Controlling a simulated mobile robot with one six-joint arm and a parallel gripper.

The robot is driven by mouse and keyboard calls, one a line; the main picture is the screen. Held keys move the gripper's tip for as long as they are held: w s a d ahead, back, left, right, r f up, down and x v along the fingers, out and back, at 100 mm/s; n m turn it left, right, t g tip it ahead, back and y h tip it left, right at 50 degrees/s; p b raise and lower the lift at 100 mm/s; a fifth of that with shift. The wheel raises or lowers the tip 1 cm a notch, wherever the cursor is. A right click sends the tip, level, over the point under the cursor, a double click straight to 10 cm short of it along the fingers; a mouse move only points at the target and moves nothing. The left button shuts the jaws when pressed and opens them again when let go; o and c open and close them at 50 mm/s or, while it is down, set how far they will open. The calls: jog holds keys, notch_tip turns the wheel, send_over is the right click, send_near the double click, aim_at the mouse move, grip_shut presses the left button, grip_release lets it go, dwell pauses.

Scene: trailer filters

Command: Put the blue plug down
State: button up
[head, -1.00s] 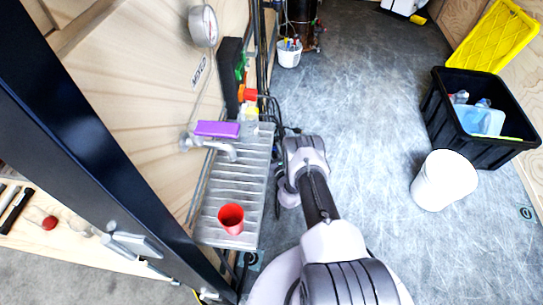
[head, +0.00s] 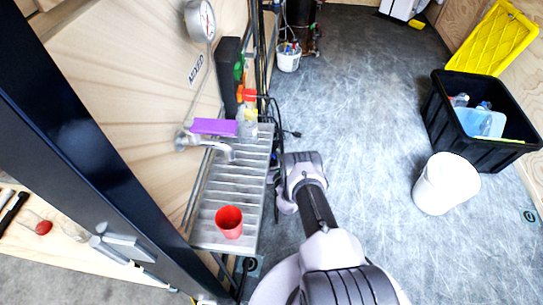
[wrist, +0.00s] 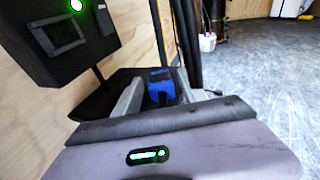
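The blue plug (wrist: 161,87) shows in the wrist view between the two grey fingers of my gripper (wrist: 160,76). The fingers flank it closely on both sides, and my gripper looks shut on it. A black surface lies around and behind the plug; I cannot tell whether the plug touches it. In the head view my arm reaches forward beside the grey ribbed shelf, but the gripper and the plug cannot be made out there.
A black box with a green light (wrist: 72,40) is close at the left. In the head view, a red cup (head: 229,222) stands on the ribbed shelf (head: 222,190). A white bucket (head: 445,184) and a black crate (head: 480,146) stand right. Floor between is clear.

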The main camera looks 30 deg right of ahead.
jog(key=shift+r, duration=0.25)
jog(key=shift+s+r, duration=0.15)
jog(key=shift+r, duration=0.4)
jog(key=p+v, duration=0.5)
jog(key=v, duration=0.6)
jog(key=shift+s+f+p, duration=0.2)
jog(key=shift+s+p, duration=0.2)
